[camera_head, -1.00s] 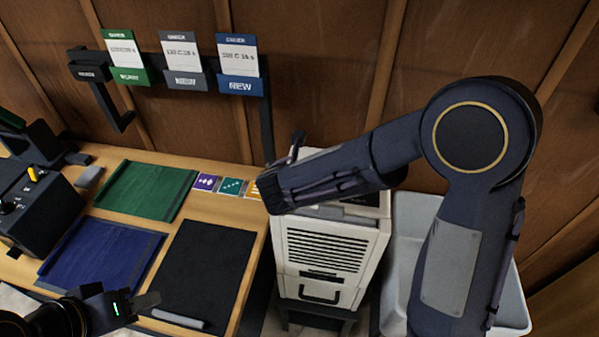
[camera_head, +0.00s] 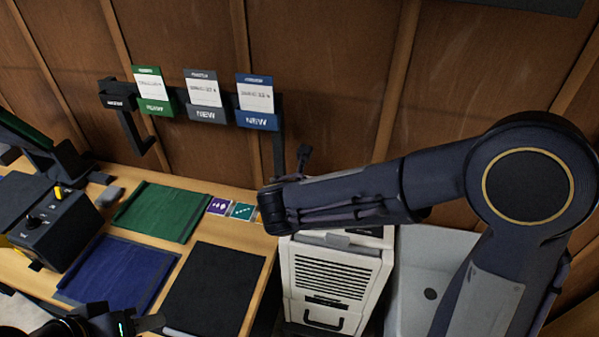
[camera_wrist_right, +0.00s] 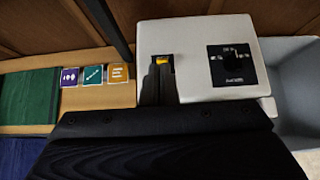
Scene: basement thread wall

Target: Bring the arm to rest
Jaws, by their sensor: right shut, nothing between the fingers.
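My right arm (camera_head: 400,190) reaches in from the right, with its forearm held above the white boxy machine (camera_head: 330,275). Its hand end points left, over the bench's right edge. In the right wrist view the narrow dark fingers of my right gripper (camera_wrist_right: 158,85) appear together and empty, in front of the machine's pale top (camera_wrist_right: 205,35). A dark broad surface fills the bottom of that view. My left gripper (camera_head: 148,323) shows at the bottom left of the head view, low over the bench near the black mat (camera_head: 215,290). The bottom edge cuts off its arm, and its finger opening is unclear.
The wooden bench (camera_head: 195,245) carries a green mat (camera_head: 160,212), a blue mat (camera_head: 118,275) and a dark control box (camera_head: 55,230). A wall rack (camera_head: 278,150) holds three cards above. A pale grey bin (camera_head: 410,280) stands right of the machine.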

